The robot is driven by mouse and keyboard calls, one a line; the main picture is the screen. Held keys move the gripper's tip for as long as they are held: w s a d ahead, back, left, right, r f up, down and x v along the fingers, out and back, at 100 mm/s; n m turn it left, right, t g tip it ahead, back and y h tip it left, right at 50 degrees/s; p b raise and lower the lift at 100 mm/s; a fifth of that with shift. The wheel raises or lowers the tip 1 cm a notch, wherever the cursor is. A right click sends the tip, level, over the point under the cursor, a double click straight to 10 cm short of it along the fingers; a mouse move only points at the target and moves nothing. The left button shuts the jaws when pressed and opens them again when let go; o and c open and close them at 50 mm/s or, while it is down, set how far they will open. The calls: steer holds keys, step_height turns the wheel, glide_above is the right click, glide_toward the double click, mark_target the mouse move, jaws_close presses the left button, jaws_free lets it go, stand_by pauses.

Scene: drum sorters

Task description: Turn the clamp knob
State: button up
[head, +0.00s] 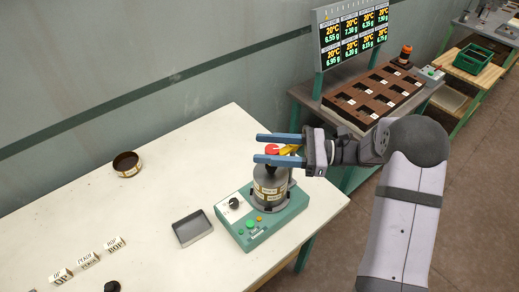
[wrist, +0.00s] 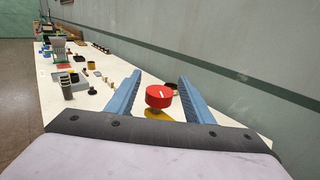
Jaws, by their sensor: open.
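The clamp knob (head: 271,149) is a red round knob on top of a grey drum (head: 268,184), with a yellow piece (head: 288,149) beside it. The drum sits on a green machine (head: 262,222) with a dial and buttons. My gripper (head: 260,148) is open, its two blue fingers level and pointing left in the head view, one on each side of the knob. In the wrist view the red knob (wrist: 159,96), with a white mark on top, shows between the fingers (wrist: 160,85). Clear gaps show on both sides there. The yellow piece lies under the knob.
A grey tray (head: 192,229) stands left of the machine. A round brown dish (head: 127,164) is at the back left. Labelled blocks (head: 88,259) and a black knob-like piece (head: 112,286) are at the front left. The table between them is clear. A wall runs behind.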

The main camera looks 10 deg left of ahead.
steer(key=shift+d+b, duration=0.8)
steer(key=shift+d, duration=1.7)
